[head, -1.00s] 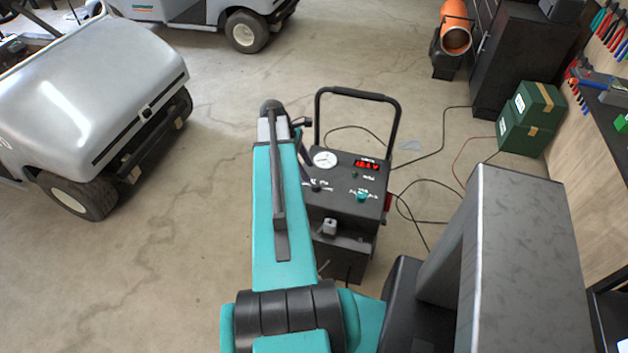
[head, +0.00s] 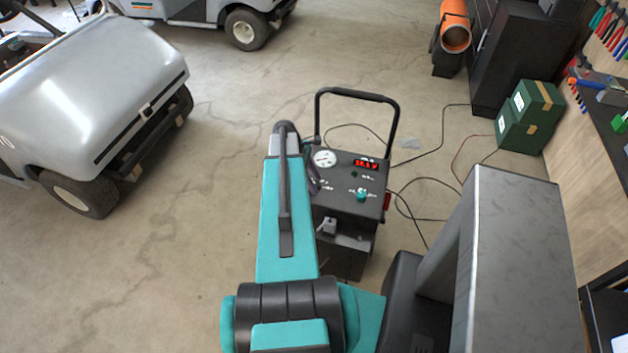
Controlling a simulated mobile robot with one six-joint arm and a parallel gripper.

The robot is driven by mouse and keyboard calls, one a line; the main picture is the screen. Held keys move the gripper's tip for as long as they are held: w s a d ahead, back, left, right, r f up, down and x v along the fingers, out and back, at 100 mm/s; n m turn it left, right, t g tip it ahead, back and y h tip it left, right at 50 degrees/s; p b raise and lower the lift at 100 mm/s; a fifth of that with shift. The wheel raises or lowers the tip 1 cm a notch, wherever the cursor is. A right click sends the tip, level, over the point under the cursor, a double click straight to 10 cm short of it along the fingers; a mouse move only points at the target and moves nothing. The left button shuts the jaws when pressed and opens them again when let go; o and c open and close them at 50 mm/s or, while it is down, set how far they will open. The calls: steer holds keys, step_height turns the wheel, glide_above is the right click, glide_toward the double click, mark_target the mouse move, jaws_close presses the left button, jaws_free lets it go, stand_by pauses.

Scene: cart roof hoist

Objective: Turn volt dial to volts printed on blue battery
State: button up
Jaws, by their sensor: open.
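A black charger cart (head: 345,215) with a tall handle stands on the floor at centre. Its sloped panel carries a round white gauge (head: 325,158), a red lit display (head: 366,164) and a teal knob (head: 361,195). The printed labels are too small to read, so I cannot tell which control is the volt dial. My gripper (head: 312,181) is mostly hidden behind my teal forearm; a dark part of it shows over the panel's left edge, left of the teal knob. Its fingertips and any contact are hidden. No blue battery is in view.
Silver carts (head: 85,85) stand at the left and back. Cables (head: 425,225) lie on the floor right of the charger. Green boxes (head: 530,118), a black cabinet (head: 510,60) and an orange tube (head: 455,28) are at the right. Floor left of my arm is clear.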

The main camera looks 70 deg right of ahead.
steer(key=c, duration=1)
steer(key=shift+c, duration=0.2)
steer(key=shift+d+m, duration=0.1)
steer(key=shift+m, duration=0.3)
steer(key=m+y+b, duration=0.1)
steer(key=m, duration=0.2)
steer(key=shift+d+y, duration=0.15)
steer(key=shift+y, duration=0.15)
steer(key=m+y+b, duration=0.1)
steer(key=m, duration=0.2)
steer(key=m+t, duration=0.1)
steer(key=m, duration=0.1)
steer(key=shift+d+m+y+b, duration=0.2)
steer(key=shift+m+y+b, duration=0.2)
steer(key=m, duration=0.1)
steer(key=m+t+y+b, duration=0.1)
steer(key=m, duration=0.3)
steer(key=shift+s+t, duration=0.25)
steer(key=shift+t, duration=0.05)
steer(key=m+t, duration=0.1)
steer(key=m, duration=0.1)
steer(key=m+b, duration=0.1)
steer(key=m, duration=0.2)
steer(key=shift+s+t+y, duration=0.1)
steer(key=shift+t+y, duration=0.3)
